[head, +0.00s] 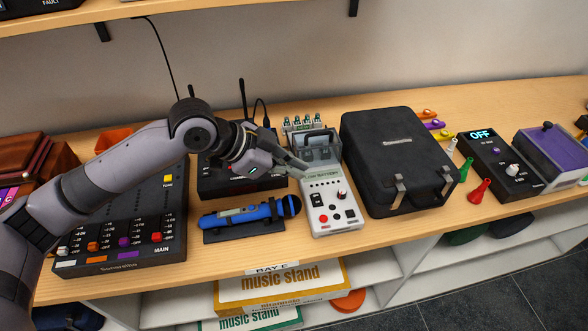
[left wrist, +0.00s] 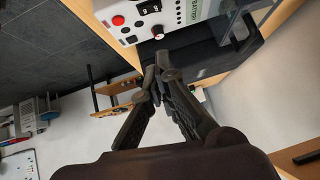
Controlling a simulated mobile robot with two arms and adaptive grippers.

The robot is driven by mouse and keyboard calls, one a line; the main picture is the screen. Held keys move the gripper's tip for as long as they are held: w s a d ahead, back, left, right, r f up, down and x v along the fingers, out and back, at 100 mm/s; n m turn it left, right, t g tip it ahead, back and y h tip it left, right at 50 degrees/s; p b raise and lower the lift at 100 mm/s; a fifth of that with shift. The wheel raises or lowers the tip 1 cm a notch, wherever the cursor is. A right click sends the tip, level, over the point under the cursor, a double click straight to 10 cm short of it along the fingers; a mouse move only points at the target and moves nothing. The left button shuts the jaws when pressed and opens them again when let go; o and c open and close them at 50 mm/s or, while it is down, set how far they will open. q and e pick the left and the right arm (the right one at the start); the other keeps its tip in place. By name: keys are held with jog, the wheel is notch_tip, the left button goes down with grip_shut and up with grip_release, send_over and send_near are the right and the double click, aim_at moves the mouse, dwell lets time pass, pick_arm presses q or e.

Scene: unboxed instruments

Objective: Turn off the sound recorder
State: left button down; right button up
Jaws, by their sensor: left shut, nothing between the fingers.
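The light grey recorder-like device (head: 330,205) stands on the wooden shelf, with a panel reading "LOW BATTERY", a black rocker switch (head: 317,199), a dark knob (head: 341,194) and a red button (head: 323,218). I cannot tell for certain that it is the sound recorder. My left gripper (head: 304,167) is shut and empty at the device's upper left, close to the panel; I cannot tell whether it touches. In the left wrist view the device (left wrist: 180,14) shows at the top, beyond the shut fingertips (left wrist: 160,66). My right gripper is not in view.
A black case (head: 390,150) stands close to the right of the device. A blue handheld instrument (head: 240,214) lies on a dark stand to its left. A mixer (head: 125,240) sits further left, and a box reading "OFF" (head: 490,160) stands at the right.

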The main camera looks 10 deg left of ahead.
pick_arm(q)
jog(key=p, duration=0.2)
send_over(314, 199)
jog(key=f, duration=0.5)
jog(key=shift+s+d, duration=0.2)
jog(key=shift+s, duration=0.1)
notch_tip(314, 199, down, 3)
jog(key=shift+w+a+r, duration=0.1)
jog(key=shift+w+r, duration=0.05)
jog(key=shift+r, duration=0.05)
jog(key=shift+w+a+f+p, duration=0.1)
jog(key=shift+f+p, duration=0.2)
jog(key=shift+f, duration=0.4)
jog(key=shift+w+f, duration=0.15)
jog(key=shift+f, duration=0.4)
jog(key=shift+a+r, duration=0.1)
jog(key=shift+r, duration=0.05)
